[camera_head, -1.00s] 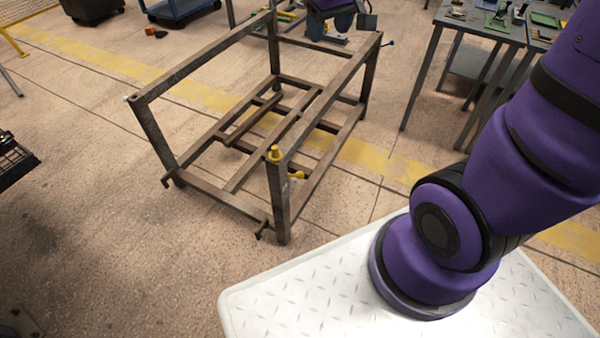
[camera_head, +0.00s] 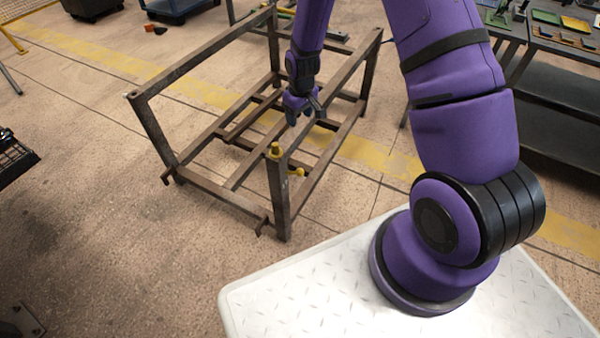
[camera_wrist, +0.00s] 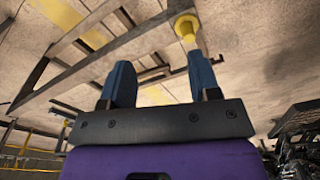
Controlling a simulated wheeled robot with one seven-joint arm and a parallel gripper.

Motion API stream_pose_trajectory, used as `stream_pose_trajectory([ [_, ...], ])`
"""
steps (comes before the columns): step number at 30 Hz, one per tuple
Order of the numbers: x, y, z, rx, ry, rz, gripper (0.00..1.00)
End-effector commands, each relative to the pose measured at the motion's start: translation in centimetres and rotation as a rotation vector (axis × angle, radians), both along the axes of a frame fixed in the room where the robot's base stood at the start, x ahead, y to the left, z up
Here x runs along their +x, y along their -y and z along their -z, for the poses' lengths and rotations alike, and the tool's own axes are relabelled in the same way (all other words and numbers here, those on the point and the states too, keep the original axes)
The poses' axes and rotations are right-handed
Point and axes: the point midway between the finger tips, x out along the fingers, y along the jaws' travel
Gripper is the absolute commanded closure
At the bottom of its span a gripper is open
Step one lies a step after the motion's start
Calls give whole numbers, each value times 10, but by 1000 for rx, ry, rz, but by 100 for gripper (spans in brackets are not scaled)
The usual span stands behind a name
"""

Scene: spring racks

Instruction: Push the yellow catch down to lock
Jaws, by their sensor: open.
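The yellow catch (camera_head: 275,150) sits on top of the near corner post of a brown steel rack (camera_head: 200,56). A smaller yellow knob (camera_head: 299,172) sticks out from the side of that post. My gripper (camera_head: 305,108) is open and empty, above the rack's interior, behind the catch and slightly to its right. In the wrist view, the yellow catch (camera_wrist: 187,27) shows beyond the gripper (camera_wrist: 161,80), near the right finger and apart from it. Both blue fingers are spread with nothing between them.
A workbench with trays (camera_head: 560,42) stands at the upper right. A blue cart (camera_head: 178,8) is at the far back. A dark crate (camera_head: 14,160) shows at the left edge.

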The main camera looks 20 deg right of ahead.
Motion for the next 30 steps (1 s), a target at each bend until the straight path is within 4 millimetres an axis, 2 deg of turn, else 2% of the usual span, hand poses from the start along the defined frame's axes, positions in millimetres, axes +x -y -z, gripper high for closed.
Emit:
stream_pose_trajectory([
  [1,-3,-1,24,3,-19,-7,44],
  [3,-5,-1,52,7,-34,-18,44],
  [6,-10,-3,88,13,-52,-32,44],
  [9,-16,-4,115,17,-66,-43,44],
  [13,-21,-4,136,21,-76,-51,44],
  [22,-23,-5,161,23,-79,-54,44],
  [30,-24,-7,206,22,-80,-52,44],
])
